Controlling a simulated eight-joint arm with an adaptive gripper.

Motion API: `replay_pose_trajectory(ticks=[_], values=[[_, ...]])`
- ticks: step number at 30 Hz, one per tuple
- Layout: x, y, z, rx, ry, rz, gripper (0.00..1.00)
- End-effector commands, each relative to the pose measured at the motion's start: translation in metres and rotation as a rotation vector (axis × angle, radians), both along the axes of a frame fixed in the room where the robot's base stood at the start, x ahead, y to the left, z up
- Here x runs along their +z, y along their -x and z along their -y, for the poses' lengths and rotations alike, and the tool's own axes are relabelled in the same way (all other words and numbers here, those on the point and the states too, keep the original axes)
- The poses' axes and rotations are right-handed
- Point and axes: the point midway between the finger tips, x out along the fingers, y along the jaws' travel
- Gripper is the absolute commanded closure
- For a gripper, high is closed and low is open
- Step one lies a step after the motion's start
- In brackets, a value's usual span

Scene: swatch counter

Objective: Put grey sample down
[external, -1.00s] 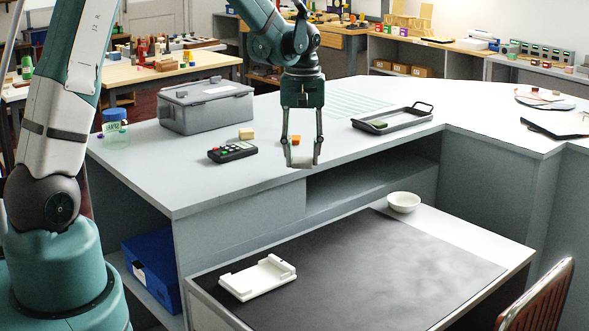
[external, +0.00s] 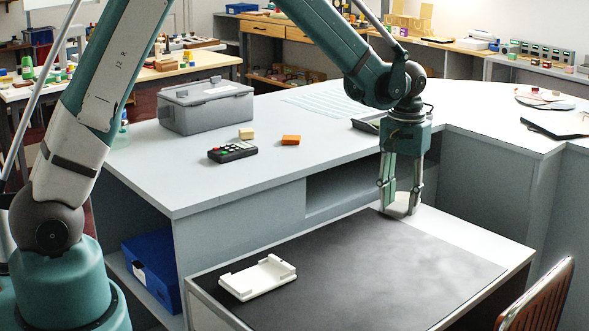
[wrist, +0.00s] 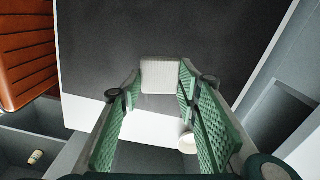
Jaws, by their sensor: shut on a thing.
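The grey sample (wrist: 160,76), a small flat pale square, is held between my fingertips in the wrist view. My gripper (external: 399,210) is shut on it, pointing down over the back edge of the lower desk in the external view, where the fingers largely hide the sample. In the wrist view my gripper (wrist: 158,85) has the sample against the dark mat (wrist: 95,50). The gap beneath the sample is hard to judge. The mat also shows in the external view (external: 350,270).
A white bowl (wrist: 187,143) is close beside my fingers, partly hidden in the external view. A white tray-like holder (external: 257,278) lies at the mat's left. The mat's middle is clear.

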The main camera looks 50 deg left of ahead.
Motion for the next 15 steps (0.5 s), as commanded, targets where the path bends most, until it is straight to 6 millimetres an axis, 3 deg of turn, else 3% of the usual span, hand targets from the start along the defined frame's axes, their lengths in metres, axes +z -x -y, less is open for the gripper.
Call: replay_pose_trajectory(ticks=[6,12,15], values=[[-0.017,-0.006,0.062,-0.123,0.000,0.000,0.73],[-0.026,-0.006,0.101,-0.201,0.000,0.000,0.73],[-0.028,-0.007,0.111,-0.223,0.000,0.000,0.73]])
